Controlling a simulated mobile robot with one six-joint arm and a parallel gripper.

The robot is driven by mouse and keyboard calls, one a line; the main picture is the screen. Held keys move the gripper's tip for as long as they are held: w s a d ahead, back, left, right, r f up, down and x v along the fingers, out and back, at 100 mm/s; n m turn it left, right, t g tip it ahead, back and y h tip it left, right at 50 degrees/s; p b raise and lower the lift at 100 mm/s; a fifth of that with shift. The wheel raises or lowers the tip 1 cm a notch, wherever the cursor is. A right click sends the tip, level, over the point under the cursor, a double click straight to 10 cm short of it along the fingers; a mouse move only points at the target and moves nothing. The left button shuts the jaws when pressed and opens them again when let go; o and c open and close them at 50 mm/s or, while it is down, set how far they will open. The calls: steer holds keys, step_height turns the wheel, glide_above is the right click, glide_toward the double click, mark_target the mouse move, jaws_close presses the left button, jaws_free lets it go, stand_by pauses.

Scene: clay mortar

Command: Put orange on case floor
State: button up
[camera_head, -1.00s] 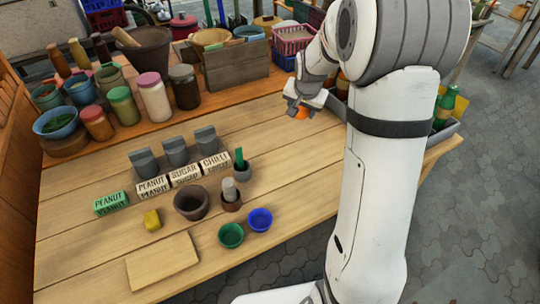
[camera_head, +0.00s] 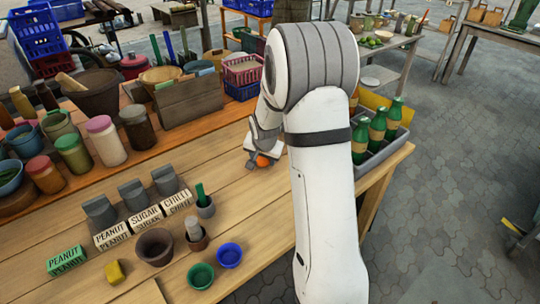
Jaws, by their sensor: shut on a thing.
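The orange (camera_head: 262,161) is a small round fruit held at my gripper (camera_head: 260,164), over the wooden table to the left of my arm. The gripper is shut on it; the fingers are small and partly hidden by the wrist. The case (camera_head: 372,160) is a grey open box at the table's right end, behind and to the right of my arm. Green bottles (camera_head: 377,130) stand in it. Its left part and most of its floor are hidden by my arm and the bottles.
Bowls, a pot (camera_head: 155,246) and labelled blocks (camera_head: 143,225) stand at the front left. Jars (camera_head: 105,142), a wooden box (camera_head: 190,104) and a red basket (camera_head: 242,72) line the back. The table (camera_head: 225,160) is bare around the gripper.

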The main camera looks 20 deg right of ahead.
steer(key=o, duration=0.6)
steer(key=shift+f, duration=0.1)
steer(key=shift+c, duration=0.2)
steer(key=o, duration=0.4)
steer(key=shift+o, duration=0.2)
